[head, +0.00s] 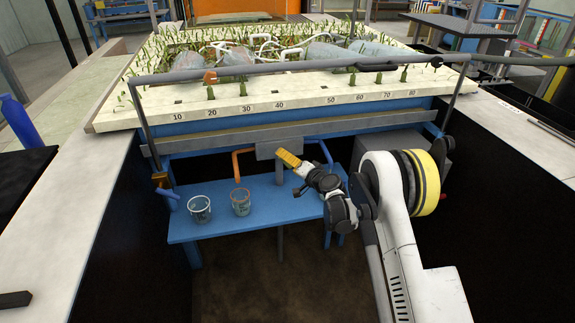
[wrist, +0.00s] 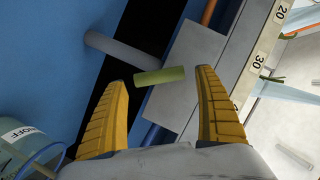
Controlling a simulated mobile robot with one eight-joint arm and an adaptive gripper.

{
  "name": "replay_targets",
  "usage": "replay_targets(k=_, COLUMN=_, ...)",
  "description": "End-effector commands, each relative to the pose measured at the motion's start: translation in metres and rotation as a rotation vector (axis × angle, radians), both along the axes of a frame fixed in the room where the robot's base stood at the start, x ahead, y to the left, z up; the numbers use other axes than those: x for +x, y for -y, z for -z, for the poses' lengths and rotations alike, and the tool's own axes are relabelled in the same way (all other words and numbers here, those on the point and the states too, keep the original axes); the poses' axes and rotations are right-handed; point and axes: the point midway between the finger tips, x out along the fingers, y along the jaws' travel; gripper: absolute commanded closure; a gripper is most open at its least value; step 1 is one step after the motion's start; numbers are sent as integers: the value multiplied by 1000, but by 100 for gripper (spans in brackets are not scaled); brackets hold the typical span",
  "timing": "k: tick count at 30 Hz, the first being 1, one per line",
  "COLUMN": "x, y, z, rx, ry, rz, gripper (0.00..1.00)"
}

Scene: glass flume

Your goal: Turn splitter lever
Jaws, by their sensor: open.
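The splitter lever looks like a short olive-green bar (wrist: 166,75) in the wrist view. It lies crosswise between my two yellow fingertips, with a small gap at each end; I cannot tell how far beyond the tips it is. Behind it is a grey splitter box (wrist: 199,50), which also shows below the tray's front edge in the head view (head: 266,151). My gripper (head: 287,158) is open in front of the box's right part and hides the lever there. In the wrist view my gripper's fingers (wrist: 162,80) stand apart with nothing clamped.
A blue bench (head: 262,207) below holds two clear cups (head: 199,209) (head: 240,202). An orange pipe (head: 238,158) and a blue pipe (head: 205,155) run beside the box. Above is the numbered tray edge (head: 220,114) with seedlings and a grey rail (head: 300,67).

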Motion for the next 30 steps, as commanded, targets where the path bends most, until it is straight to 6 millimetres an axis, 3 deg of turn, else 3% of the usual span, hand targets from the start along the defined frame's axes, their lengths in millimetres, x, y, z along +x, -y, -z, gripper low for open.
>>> replay_targets(k=12, x=9, y=-6, z=2, rx=0, ry=0, rz=0, gripper=18)
replay_targets(k=17, x=9, y=-6, z=2, rx=0, ry=0, rz=0, gripper=66)
replay_targets(k=18, x=9, y=-6, z=2, rx=0, ry=0, rz=0, gripper=71)
replay_targets(k=30, x=8, y=-7, z=4, rx=71, ry=-20, rz=0, gripper=71)
